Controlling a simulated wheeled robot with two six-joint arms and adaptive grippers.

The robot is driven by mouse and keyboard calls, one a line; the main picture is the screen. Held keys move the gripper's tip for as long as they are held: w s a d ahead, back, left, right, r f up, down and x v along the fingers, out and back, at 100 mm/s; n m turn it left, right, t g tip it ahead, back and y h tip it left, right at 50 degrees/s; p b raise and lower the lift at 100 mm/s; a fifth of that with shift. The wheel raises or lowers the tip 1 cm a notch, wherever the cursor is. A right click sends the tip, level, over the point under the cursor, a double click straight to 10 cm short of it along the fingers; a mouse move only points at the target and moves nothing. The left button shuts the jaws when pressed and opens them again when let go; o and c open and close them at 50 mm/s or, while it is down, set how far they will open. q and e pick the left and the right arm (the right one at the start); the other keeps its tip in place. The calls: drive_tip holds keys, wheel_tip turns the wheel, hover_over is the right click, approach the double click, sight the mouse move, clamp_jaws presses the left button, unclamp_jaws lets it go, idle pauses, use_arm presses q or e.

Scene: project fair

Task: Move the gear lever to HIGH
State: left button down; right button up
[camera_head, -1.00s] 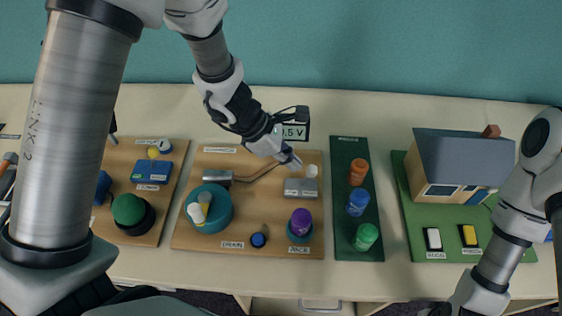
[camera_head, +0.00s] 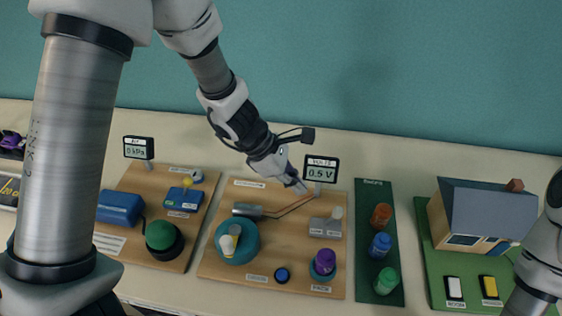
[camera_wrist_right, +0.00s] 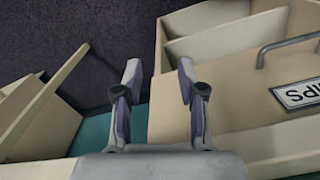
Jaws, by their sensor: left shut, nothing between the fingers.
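A small grey block (camera_head: 325,228) with a white knob (camera_head: 337,213) at its right back edge, likely the gear lever, sits on the middle wooden board in the head view. The markings on the block are too small to read, so I cannot tell the lever's setting. My left gripper (camera_head: 301,188) is shut and empty, behind and left of the white knob, apart from it. My right gripper (camera_wrist_right: 158,75) shows in the right wrist view, open and empty, its two fingers well apart.
A volt meter (camera_head: 320,170) reading 0.5 V stands behind the board. A teal bowl (camera_head: 240,249), grey cylinder (camera_head: 247,210) and purple-topped pack (camera_head: 325,262) share the board. A green strip (camera_head: 368,195) with coloured spools lies right. Beige drawers (camera_wrist_right: 230,75) are near my right gripper.

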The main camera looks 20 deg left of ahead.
use_arm(q)
wheel_tip(320, 180, up, 6)
drive_tip(key=a+p, duration=0.1)
drive_tip(key=a, duration=0.1)
drive_tip(key=shift+s+a, duration=0.2)
drive_tip(key=shift+s, duration=0.1)
use_arm(e)
drive_tip(key=shift+w+d+r, duration=0.1)
drive_tip(key=shift+d+r, duration=0.05)
drive_tip(key=shift+r, duration=0.6)
use_arm(q)
drive_tip(key=shift+w+d, duration=0.1)
drive_tip(key=shift+d, duration=0.1)
use_arm(e)
drive_tip(key=shift+d, duration=0.15)
